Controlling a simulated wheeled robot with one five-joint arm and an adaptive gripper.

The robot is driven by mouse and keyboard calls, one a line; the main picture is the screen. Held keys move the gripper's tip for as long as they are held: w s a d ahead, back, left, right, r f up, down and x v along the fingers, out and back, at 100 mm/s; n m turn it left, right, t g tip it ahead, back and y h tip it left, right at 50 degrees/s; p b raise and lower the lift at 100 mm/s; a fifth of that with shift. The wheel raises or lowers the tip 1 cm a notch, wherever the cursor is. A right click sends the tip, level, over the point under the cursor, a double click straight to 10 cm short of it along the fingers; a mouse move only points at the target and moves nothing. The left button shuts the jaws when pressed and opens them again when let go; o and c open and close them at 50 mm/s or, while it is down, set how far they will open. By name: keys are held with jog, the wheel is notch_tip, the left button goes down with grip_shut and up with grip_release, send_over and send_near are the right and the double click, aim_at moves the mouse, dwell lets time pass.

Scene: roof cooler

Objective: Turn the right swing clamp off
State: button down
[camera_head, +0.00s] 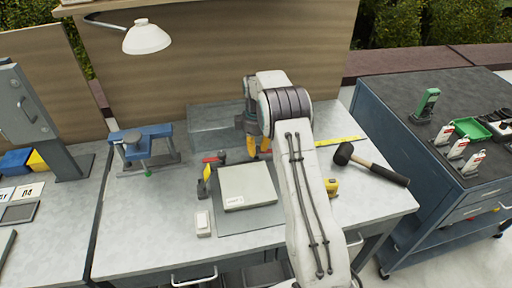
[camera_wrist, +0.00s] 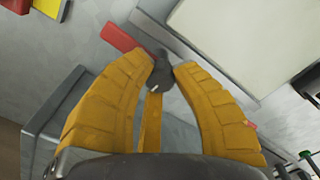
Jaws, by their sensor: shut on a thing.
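In the head view my gripper (camera_head: 259,150) is low at the back right of the pale block (camera_head: 248,186), and my arm hides the right clamp there. Another clamp with a red part (camera_head: 212,158) stands at the block's left side.
A hammer (camera_head: 370,163) and a yellow tape measure (camera_head: 331,187) lie right of my arm. A translucent grey box (camera_head: 214,125) stands behind.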

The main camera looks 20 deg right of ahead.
aim_at(256, 147)
jog(key=shift+s+f+n, duration=0.1)
jog(key=shift+n, duration=0.4)
jog(key=c, duration=1)
grip_release()
notch_tip(256, 147, up, 12)
jog(key=shift+r, duration=0.1)
dwell(0.5)
